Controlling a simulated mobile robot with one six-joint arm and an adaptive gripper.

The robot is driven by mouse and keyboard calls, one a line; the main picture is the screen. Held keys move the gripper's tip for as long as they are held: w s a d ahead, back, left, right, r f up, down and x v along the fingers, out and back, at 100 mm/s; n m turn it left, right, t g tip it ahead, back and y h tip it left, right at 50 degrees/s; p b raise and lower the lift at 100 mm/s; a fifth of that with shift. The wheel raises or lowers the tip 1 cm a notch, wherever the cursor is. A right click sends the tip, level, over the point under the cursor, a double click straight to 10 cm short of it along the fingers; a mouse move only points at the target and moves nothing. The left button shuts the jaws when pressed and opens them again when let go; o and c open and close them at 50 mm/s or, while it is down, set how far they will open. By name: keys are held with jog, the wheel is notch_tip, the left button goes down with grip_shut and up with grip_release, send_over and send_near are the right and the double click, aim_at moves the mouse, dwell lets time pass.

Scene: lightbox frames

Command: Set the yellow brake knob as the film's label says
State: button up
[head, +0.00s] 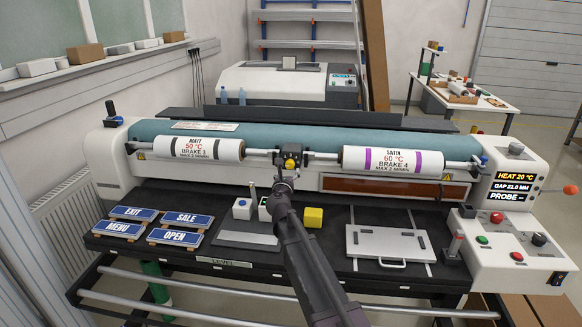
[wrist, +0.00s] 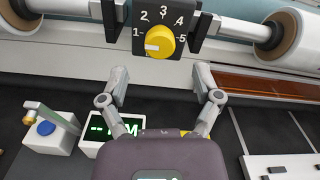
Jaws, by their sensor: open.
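The yellow brake knob (wrist: 160,42) sits on a black dial plate (wrist: 142,60) marked 1 to 5. Its white mark points left, close to the 1. The knob also shows small in the head view (head: 290,163), between two film rolls. The left roll (head: 205,149) reads MATT, 50 °C; its brake figure looks like 3 but is not sharp. The right roll (head: 392,160) reads SATIN, 60 °C, BRAKE 4, max 2 m/min. My gripper (wrist: 160,73) is open and empty, below and in front of the knob, its fingers spread wider than the knob and not touching it.
Below the dial stand a white box with a blue button (head: 242,208), a display box (wrist: 103,128) and a yellow block (head: 313,217). Sign plates (head: 181,238) lie left, a grey plate (head: 388,245) right. The control panel (head: 515,250) is far right.

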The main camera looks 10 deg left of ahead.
aim_at(290, 166)
jog(key=shift+w+d, duration=0.1)
jog(key=shift+w, duration=2.6)
grip_shut()
jog(key=shift+d, duration=0.15)
